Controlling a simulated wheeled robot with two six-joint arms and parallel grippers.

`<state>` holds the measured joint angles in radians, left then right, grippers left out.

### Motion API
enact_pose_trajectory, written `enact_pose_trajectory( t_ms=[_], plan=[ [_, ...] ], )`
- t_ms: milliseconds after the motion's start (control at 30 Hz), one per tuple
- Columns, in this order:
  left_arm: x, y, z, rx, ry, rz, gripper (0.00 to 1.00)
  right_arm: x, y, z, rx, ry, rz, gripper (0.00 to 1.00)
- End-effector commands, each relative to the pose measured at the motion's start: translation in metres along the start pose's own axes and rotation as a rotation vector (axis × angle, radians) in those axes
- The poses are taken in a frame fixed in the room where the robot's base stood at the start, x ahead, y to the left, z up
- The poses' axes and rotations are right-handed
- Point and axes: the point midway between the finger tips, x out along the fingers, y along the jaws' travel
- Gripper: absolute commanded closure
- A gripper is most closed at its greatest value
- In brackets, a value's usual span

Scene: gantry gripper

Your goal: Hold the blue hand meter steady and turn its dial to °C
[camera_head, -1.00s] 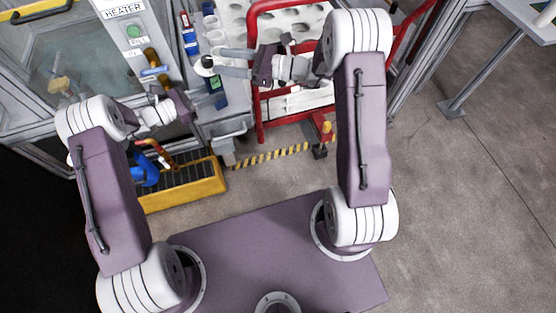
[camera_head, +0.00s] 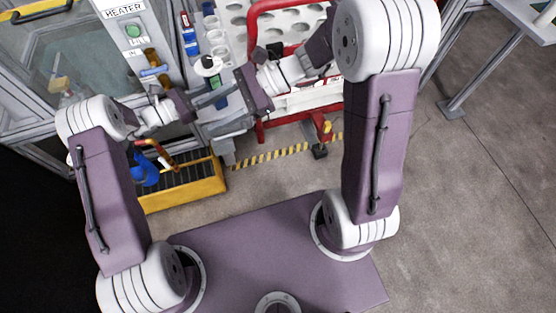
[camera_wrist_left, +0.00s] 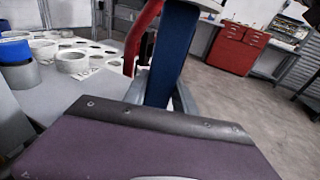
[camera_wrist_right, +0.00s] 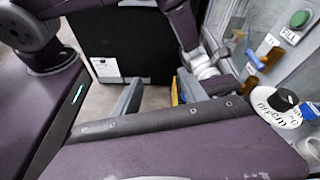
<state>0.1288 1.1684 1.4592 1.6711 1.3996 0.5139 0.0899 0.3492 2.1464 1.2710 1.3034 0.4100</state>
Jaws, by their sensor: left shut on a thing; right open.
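The blue hand meter (camera_head: 215,83) stands upright beside the heater bench, with a white round dial face and black knob (camera_head: 208,63) on top. In the left wrist view its blue body (camera_wrist_left: 172,55) rises between the fingers. My left gripper (camera_wrist_left: 164,92) is shut on that body. My right gripper (camera_head: 216,112) is open and empty, its fingers pointing left, below the dial in the picture and apart from the knob. In the right wrist view the dial face (camera_wrist_right: 270,110) and knob (camera_wrist_right: 284,100) are at the right edge, outside the fingers. The pointer's setting is too small to read.
A red-framed cart (camera_head: 258,125) with a white holed tray stands right of the meter. The heater panel (camera_head: 128,32) with a green button and brown handles is at the left. A yellow step (camera_head: 185,195) stands below. Small white cups (camera_head: 213,37) sit behind the meter.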

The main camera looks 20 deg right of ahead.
Motion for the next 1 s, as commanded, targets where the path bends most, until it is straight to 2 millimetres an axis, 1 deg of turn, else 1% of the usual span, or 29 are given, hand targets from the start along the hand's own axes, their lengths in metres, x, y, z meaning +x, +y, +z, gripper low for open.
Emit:
enact_pose_trajectory(
  t_ms=[33,100,267,400,567,600,700,800,1000],
  plan=[
    [0.000,0.000,0.000,-0.001,0.000,-0.001,0.96,0.002,0.011,-0.003,-0.025,0.032,0.032,0.50],
    [0.000,0.000,0.000,-0.001,0.000,-0.001,0.96,0.002,0.027,-0.009,-0.064,0.083,0.081,0.50],
    [0.000,0.000,0.000,-0.001,0.000,-0.001,0.96,-0.001,0.062,-0.025,-0.163,0.199,0.193,0.50],
    [0.000,0.000,0.000,-0.001,0.000,-0.001,0.96,-0.010,0.091,-0.045,-0.264,0.308,0.294,0.50],
    [0.000,0.000,0.000,-0.001,0.000,-0.001,0.96,-0.026,0.117,-0.068,-0.393,0.424,0.408,0.50],
    [0.000,0.000,0.000,-0.001,0.000,-0.001,0.96,-0.031,0.123,-0.075,-0.427,0.455,0.438,0.50],
    [0.000,0.000,0.000,-0.001,0.000,-0.001,0.96,-0.043,0.134,-0.089,-0.511,0.520,0.506,0.50],
    [0.000,0.000,0.000,-0.001,0.000,-0.001,0.96,-0.053,0.140,-0.100,-0.579,0.568,0.556,0.50],
    [0.000,0.000,0.000,-0.001,0.000,-0.001,0.96,-0.063,0.146,-0.110,-0.644,0.610,0.607,0.50]
  ],
)
